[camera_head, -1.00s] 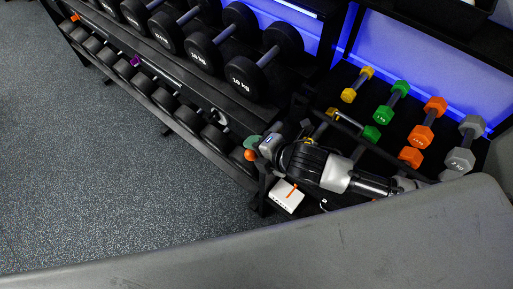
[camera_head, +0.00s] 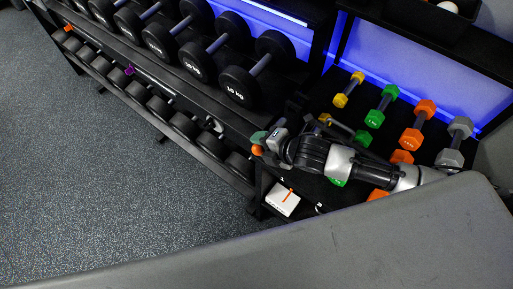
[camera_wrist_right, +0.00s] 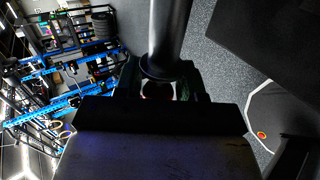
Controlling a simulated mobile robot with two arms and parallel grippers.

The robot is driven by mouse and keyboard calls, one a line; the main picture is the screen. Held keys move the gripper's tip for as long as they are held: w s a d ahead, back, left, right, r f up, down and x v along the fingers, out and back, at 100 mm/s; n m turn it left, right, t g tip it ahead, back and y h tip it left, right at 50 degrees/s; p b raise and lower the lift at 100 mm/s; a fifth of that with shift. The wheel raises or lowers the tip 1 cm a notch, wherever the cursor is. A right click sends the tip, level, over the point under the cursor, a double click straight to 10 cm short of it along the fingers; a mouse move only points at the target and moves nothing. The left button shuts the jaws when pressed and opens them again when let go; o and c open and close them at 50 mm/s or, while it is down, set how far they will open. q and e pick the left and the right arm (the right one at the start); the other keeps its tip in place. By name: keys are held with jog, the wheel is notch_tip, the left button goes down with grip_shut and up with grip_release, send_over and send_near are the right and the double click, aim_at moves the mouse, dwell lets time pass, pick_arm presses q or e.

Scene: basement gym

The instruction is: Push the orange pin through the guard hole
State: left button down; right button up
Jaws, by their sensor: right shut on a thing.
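My right gripper (camera_head: 264,142) is at the end of the arm that comes in from the right in the head view, over the right end of the dumbbell rack. It is shut. A small round orange piece (camera_head: 257,150), which I take for the orange pin, shows at its fingertips beside a dull green piece (camera_head: 258,137). In the right wrist view a dark cylinder (camera_wrist_right: 166,40) with a collar stands in front of the gripper, and the space between the fingers is too dark to read. I cannot make out the guard hole. My left gripper is not in view.
Black dumbbells fill the rack (camera_head: 150,75) on two levels at left. Coloured dumbbells (camera_head: 416,125) lie on a black shelf at right. A white box (camera_head: 282,200) with an orange stripe sits below the gripper. A grey surface (camera_head: 330,245) crosses the foreground. The speckled floor (camera_head: 110,190) is clear.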

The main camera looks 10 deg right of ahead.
jog(key=shift+w+d, duration=0.6)
jog(key=shift+d, duration=0.1)
jog(key=shift+w+a+r, duration=0.15)
jog(key=shift+r, duration=0.35)
jog(key=r, duration=0.2)
jog(key=w+r+m+t+h, duration=0.1)
jog(key=r, duration=0.1)
jog(key=a+r+m, duration=0.1)
jog(key=r, duration=0.1)
jog(key=shift+w+r+h, duration=0.15)
jog(key=shift+r+h, duration=0.05)
jog(key=shift+h, duration=0.2)
jog(key=d+r+m+t+h, duration=0.1)
jog(key=d+r+m+h, duration=0.25)
jog(key=r, duration=0.25)
jog(key=f+n+y, duration=0.1)
jog(key=f, duration=0.3)
jog(key=a+f+n+g+y, duration=0.1)
jog(key=f+n+y, duration=0.1)
jog(key=f, duration=0.3)
jog(key=s+f+n+g+y, duration=0.1)
jog(key=f+n+y, duration=0.1)
jog(key=f, duration=0.2)
jog(key=shift+a+f+n+p, duration=0.15)
jog(key=shift+a+n+p, duration=0.1)
jog(key=shift+p, duration=0.1)
